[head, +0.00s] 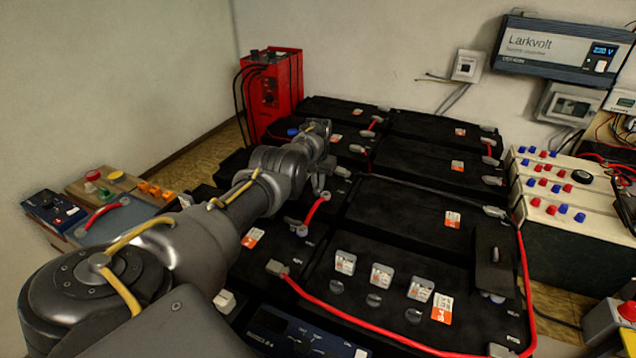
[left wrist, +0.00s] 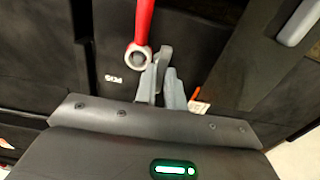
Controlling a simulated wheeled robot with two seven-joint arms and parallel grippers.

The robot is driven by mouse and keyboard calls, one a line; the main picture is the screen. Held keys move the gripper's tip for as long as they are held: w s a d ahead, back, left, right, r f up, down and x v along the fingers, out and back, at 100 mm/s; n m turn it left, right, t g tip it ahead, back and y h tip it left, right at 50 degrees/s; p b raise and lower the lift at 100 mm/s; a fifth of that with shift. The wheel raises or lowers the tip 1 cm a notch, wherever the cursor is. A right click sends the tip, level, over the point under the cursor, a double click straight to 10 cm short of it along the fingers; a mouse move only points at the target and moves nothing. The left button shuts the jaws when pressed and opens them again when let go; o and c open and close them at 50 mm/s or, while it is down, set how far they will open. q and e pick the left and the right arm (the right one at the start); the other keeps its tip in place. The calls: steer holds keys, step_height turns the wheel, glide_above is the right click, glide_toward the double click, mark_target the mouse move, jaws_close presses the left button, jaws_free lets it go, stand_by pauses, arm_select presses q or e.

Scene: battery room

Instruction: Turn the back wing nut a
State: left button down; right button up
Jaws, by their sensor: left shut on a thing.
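My left arm reaches across the batteries from the left. In the head view my left gripper (head: 318,186) points down among the battery terminals, largely hidden by its own wrist. In the left wrist view the two grey fingers of my left gripper (left wrist: 161,82) are close together on a small grey piece, the wing nut (left wrist: 165,56). The wing nut sits beside the round metal lug (left wrist: 137,57) at the end of a red cable (left wrist: 144,20). In the head view I cannot make the wing nut out behind the gripper. My right gripper does not show.
Black batteries (head: 405,215) stand in rows, with red cables (head: 316,210) between terminals. A red charger unit (head: 272,85) stands at the back left. White panels with red and blue terminals (head: 545,190) are at the right. A small side bench (head: 95,228) is at the left.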

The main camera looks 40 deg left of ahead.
arm_select(q)
steer(key=c, duration=1.5)
jaws_free()
steer(key=shift+r, duration=0.15)
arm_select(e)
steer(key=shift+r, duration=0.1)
